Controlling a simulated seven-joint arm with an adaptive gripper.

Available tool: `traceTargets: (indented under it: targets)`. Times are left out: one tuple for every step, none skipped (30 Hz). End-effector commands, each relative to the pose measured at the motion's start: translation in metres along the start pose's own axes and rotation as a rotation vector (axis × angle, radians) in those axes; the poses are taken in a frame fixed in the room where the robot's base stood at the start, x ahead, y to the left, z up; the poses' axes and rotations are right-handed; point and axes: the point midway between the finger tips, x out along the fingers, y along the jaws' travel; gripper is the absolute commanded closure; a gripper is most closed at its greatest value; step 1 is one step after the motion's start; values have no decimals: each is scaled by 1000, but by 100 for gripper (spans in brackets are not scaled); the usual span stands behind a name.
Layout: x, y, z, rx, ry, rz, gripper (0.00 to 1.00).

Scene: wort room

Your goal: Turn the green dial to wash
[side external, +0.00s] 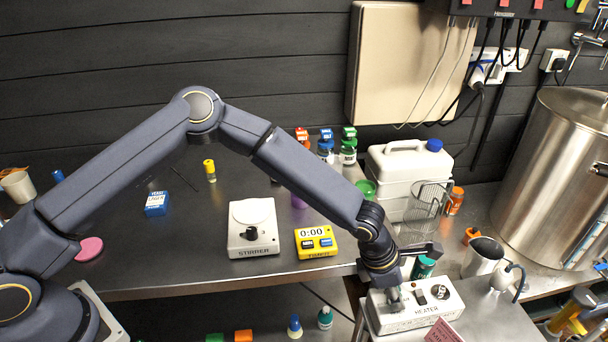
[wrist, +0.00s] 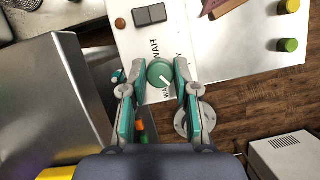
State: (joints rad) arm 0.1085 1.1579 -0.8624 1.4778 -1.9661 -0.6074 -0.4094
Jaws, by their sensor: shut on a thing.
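The green dial (wrist: 160,73) is a round knob on a white panel (wrist: 130,42) in the wrist view. It sits between the two teal-padded fingers of my gripper (wrist: 159,80), which is shut on it. A pale pointer line shows on the dial's face. Dark lettering surrounds the dial, partly covered by the dial and fingers; "WAIT" reads above it. The dial is hard to make out there.
A metal jug (side external: 482,258) and a large steel kettle (side external: 555,170) stand to the right. The white stirrer (side external: 252,215) and yellow timer (side external: 317,243) stand to the left.

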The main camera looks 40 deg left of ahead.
Motion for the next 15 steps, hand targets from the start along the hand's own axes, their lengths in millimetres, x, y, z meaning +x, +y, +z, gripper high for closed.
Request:
traceTargets:
  targets:
    - [1,0,-2,35,3,-21,100]
    - [1,0,-2,59,3,-32,100]
    - [1,0,-2,93,4,-46,100]
    - [1,0,-2,118,3,-56,100]
    - [1,1,-1,142,3,-65,100]
    - [1,1,-2,172,4,-79,100]
    - [1,1,-2,196,4,-88,100]
    - [1,1,-2,218,3,-97,100]
    - [1,1,-2,245,4,-108,100]
    - [1,1,-2,265,4,-116,100]
    - [1,1,-1,285,4,-124,100]
    - [1,1,-2,310,5,-134,100]
    - [2,1,-2,326,4,-141,100]
    - [1,1,-1,342,4,-147,100]
    - [1,1,-1,362,5,-155,100]
